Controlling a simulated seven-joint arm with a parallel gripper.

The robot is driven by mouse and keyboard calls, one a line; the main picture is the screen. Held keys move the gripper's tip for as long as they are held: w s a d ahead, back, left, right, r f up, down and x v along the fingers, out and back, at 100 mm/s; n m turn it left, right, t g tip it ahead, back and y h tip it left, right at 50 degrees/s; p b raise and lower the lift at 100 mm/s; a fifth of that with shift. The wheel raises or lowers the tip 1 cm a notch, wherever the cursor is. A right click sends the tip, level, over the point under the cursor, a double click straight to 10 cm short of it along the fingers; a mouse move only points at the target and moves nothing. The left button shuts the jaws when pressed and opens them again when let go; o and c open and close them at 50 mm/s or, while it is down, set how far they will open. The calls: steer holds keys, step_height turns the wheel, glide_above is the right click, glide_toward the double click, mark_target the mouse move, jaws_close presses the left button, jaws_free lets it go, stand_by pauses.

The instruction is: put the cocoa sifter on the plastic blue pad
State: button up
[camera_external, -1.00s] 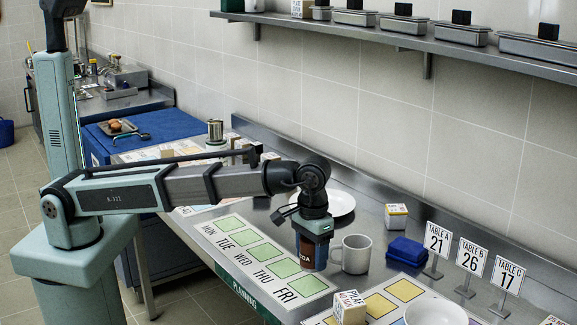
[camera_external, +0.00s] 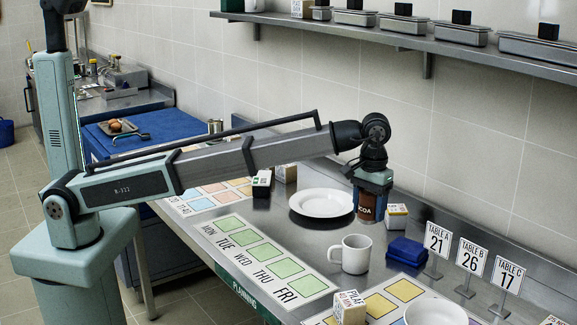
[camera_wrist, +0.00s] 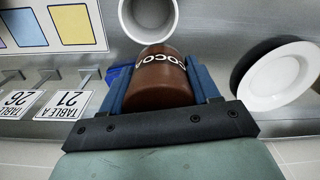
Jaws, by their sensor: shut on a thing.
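The cocoa sifter (camera_external: 367,207) is a brown cylinder with white COCOA lettering. My gripper (camera_external: 371,188) is shut on it near the back of the steel counter, between the white plate and a small box. In the wrist view the sifter (camera_wrist: 160,80) sits upright between the two blue fingers. I cannot tell whether its base touches the counter. A dark blue folded-looking block (camera_external: 408,251) lies right of the mug. A flat blue surface (camera_external: 160,128) covers the left side unit. I cannot tell which of these is the plastic blue pad.
The white plate (camera_external: 321,203) lies left of the sifter and the mug (camera_external: 351,254) stands in front. A small box (camera_external: 396,216) is close at right. Table signs (camera_external: 470,258) stand farther right. A wall shelf (camera_external: 430,45) runs above the counter.

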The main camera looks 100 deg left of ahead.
step_height(320, 180, up, 2)
glide_above(409, 245)
steer(key=shift+a+f, duration=0.1)
steer(key=shift+f, duration=4.7)
steer(key=shift+f, duration=0.15)
steer(key=o, duration=1.1)
steer(key=shift+o, duration=0.2)
step_height(409, 245, up, 12)
